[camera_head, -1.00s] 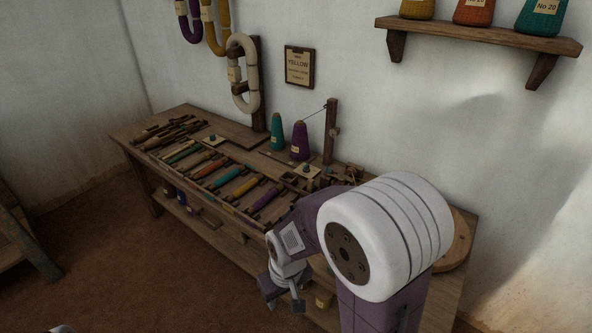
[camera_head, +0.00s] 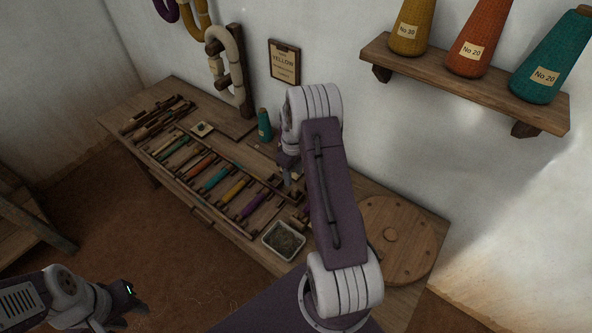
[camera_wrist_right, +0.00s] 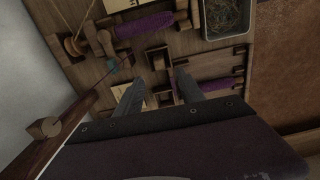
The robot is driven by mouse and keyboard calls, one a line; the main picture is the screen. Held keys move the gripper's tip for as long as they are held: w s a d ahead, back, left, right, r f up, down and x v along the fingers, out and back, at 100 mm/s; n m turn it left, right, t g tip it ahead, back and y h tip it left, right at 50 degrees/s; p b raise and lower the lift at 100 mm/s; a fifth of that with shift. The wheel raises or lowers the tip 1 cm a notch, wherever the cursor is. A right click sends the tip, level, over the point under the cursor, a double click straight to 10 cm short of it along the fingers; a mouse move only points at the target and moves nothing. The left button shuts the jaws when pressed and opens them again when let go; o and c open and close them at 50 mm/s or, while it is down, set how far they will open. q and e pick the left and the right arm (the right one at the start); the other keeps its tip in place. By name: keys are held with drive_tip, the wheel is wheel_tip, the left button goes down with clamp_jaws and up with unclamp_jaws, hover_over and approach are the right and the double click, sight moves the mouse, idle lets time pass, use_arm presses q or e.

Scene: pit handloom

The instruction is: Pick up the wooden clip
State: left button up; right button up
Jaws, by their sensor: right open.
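My right gripper (camera_head: 288,178) is over the back middle of the bench, partly hidden by my own arm. In the right wrist view the right gripper (camera_wrist_right: 157,88) has its two fingers apart with nothing held between them. A small dark wooden piece (camera_wrist_right: 160,60) lies just beyond the fingertips; it may be the wooden clip, but I cannot tell for sure. The clip cannot be made out in the head view. My left gripper (camera_head: 132,298) is at the lower left, over the floor and away from the bench; its jaws are too small to read.
The bench (camera_head: 160,95) holds a rack of coloured bobbins (camera_head: 212,178), a metal tray (camera_head: 284,241), a teal cone (camera_head: 264,126) and a round wooden disc (camera_head: 395,240). A wall shelf (camera_head: 465,85) carries several yarn cones. In the wrist view a purple bobbin (camera_wrist_right: 145,25) is near the fingers.

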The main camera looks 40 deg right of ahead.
sight(295, 188)
drive_tip(key=shift+s+a+f, duration=0.2)
drive_tip(key=shift+s+a, duration=0.15)
drive_tip(key=shift+s, duration=0.3)
drive_tip(key=f, duration=0.2)
drive_tip(key=w+d+f, duration=0.1)
drive_tip(key=shift+f, duration=0.3)
drive_tip(key=f, duration=0.3)
drive_tip(key=shift+s+a+f, duration=0.2)
drive_tip(key=shift+s+f, duration=0.05)
drive_tip(key=shift+f, duration=0.3)
drive_tip(key=shift+w+d+f, duration=0.15)
drive_tip(key=shift+f, duration=0.05)
drive_tip(key=shift+r, duration=0.15)
clamp_jaws()
use_arm(q)
drive_tip(key=shift+s+a+r, duration=0.2)
drive_tip(key=shift+s+a, duration=0.15)
drive_tip(key=shift+s, duration=0.05)
